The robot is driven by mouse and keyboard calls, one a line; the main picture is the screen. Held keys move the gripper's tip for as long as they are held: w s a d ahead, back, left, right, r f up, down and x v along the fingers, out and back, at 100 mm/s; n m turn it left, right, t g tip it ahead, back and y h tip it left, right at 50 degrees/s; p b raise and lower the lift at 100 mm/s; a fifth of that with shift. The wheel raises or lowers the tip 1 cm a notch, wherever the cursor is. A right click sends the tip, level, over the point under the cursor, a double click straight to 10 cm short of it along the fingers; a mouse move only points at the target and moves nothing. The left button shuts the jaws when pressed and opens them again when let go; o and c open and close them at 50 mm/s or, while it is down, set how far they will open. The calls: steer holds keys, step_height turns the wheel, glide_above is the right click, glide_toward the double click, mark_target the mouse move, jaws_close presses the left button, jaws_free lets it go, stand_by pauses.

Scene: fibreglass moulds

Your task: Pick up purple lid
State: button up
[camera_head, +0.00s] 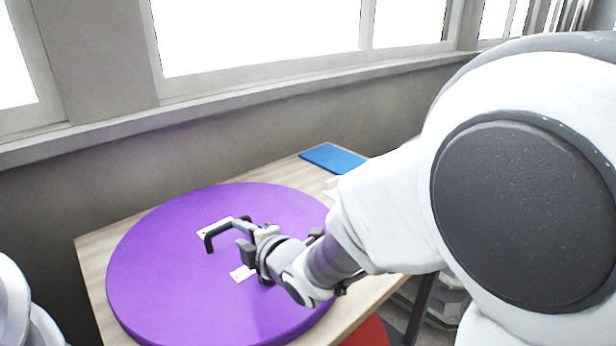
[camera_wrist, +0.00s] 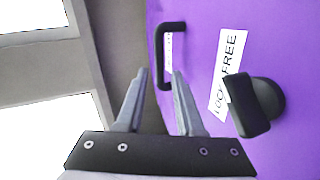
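The purple lid (camera_head: 160,275) is a large flat disc lying on a wooden table. It fills the right of the wrist view (camera_wrist: 285,45). A black bar handle (camera_head: 209,241) stands up from it; the handle also shows in the wrist view (camera_wrist: 157,45). My gripper (camera_head: 246,238) is over the lid, close to the handle's right end. In the wrist view my gripper (camera_wrist: 160,72) is open, its two fingers apart, with the handle's lower end showing between them. I cannot tell whether the fingers touch the handle.
A black knob (camera_wrist: 262,107) and a white label reading "LOCK FREE" (camera_wrist: 228,70) are on the lid beside my gripper. A blue flat item (camera_head: 333,158) lies at the table's far corner (camera_head: 290,172). A grey wall with windows (camera_head: 260,40) stands behind the table. Something red (camera_head: 368,333) is below the front edge.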

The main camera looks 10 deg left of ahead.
mark_target(229, 226)
steer(key=shift+p+x, duration=0.5)
steer(key=shift+x, duration=3.4)
jaws_close()
steer(key=shift+r, duration=0.2)
